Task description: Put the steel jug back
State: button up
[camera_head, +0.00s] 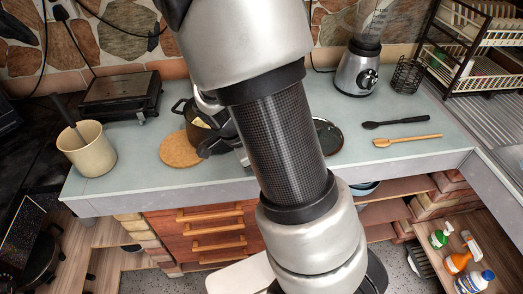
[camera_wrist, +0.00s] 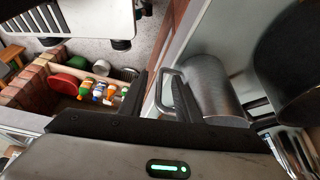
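The steel jug (camera_wrist: 212,82) is a brushed grey cylinder in the wrist view, just right of centre. Its loop handle (camera_wrist: 163,84) faces left. My gripper (camera_wrist: 161,76) is open, with its two black fingers apart. The handle shows in the gap between the fingers, and the right finger overlaps the jug's side. I cannot tell whether either finger touches it. In the head view my arm covers the middle of the counter, and the jug is mostly or wholly hidden there.
A dark pot (camera_head: 192,112) stands by a round wooden board (camera_head: 179,149) on the counter (camera_head: 130,186). A beige crock (camera_head: 90,150), a blender (camera_head: 357,72), a wire basket (camera_head: 407,76) and two spoons (camera_head: 408,140) stand or lie around. The front right counter is clear.

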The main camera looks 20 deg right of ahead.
jog(key=shift+d+f, duration=0.15)
jog(key=shift+f, duration=0.25)
grip_shut()
notch_tip(320, 180, up, 18)
jog(key=p, duration=0.1)
jog(key=w+a+f+n+t+y+p, duration=0.2)
jog(key=w+a+n, duration=0.6)
jog(key=n, duration=1.1)
jog(key=w+t+y, duration=0.1)
jog(key=t+y, duration=0.1)
jog(key=t, duration=0.1)
jog(key=shift+f+y+p, duration=0.2)
jog(key=shift+y+p, duration=0.1)
jog(key=shift+p, duration=0.05)
